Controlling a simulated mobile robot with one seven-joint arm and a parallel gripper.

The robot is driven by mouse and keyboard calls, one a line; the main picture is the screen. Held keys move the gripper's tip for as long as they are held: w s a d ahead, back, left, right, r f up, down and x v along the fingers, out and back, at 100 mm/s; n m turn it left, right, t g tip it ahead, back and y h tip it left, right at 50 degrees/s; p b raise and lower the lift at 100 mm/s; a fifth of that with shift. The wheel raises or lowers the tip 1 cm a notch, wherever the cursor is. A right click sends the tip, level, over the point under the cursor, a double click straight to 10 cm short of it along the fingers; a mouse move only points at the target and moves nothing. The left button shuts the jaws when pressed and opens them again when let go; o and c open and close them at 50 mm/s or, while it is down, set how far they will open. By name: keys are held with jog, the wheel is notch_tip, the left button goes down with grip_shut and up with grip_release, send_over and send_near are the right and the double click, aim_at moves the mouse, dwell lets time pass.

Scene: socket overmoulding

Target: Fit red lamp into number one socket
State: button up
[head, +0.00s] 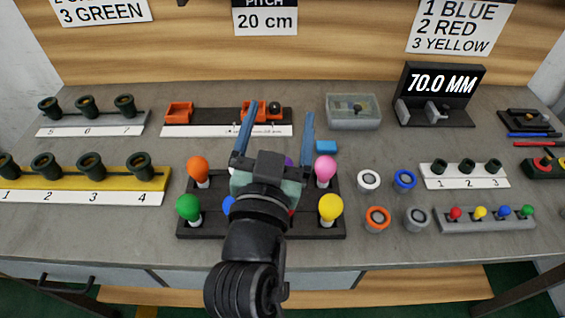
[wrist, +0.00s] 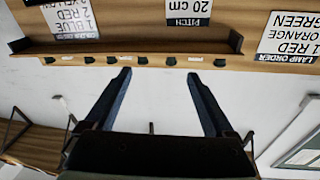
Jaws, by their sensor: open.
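My gripper (head: 279,120) is open and empty, raised above the dark lamp rack (head: 187,234), its fingers pointing toward the back wall. It also shows open in the wrist view (wrist: 158,75). Large lamps stand in the rack, but my arm hides its middle; only a sliver of red shows beside my wrist, so I cannot see the red lamp clearly. The number one socket (head: 7,165) is at the left end of the yellow strip (head: 150,178) and looks empty. Another, smaller socket marked 1 (head: 438,167) is on a white strip at right.
Orange (head: 198,167), green (head: 188,207), pink (head: 325,168) and yellow (head: 330,206) lamps stand around my gripper. Behind are orange blocks on a rail (head: 178,113) and a grey box (head: 353,111). At right are rings and a strip of small coloured lamps (head: 483,222).

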jog(key=s+f+g+p, duration=0.1)
jog(key=f+p, duration=0.1)
jog(key=s+f+g+p, duration=0.1)
jog(key=s+f+p, duration=0.1)
jog(key=p, duration=0.1)
jog(key=s+f+g+p, duration=0.1)
jog(key=s+f+p, duration=0.1)
jog(key=f, duration=0.1)
jog(key=shift+s+a+p, duration=0.2)
jog(key=shift+a+p, duration=0.15)
jog(key=s+f+g+p, duration=0.3)
jog(key=s+f+p, duration=0.25)
jog(key=s, duration=0.25)
jog(key=shift+n, duration=0.4)
jog(key=x, duration=0.8)
jog(key=shift+a+p, duration=0.15)
jog(key=shift+p, duration=0.2)
jog(key=shift+w, duration=0.6)
jog(key=w, duration=0.1)
jog(key=w+f+p, duration=0.1)
jog(key=w, duration=0.1)
jog(key=shift+w, duration=0.1)
jog(key=shift+w+d+f, duration=0.2)
jog(key=shift+w+d, duration=0.05)
jog(key=shift+w, duration=0.2)
jog(key=shift+c, duration=0.3)
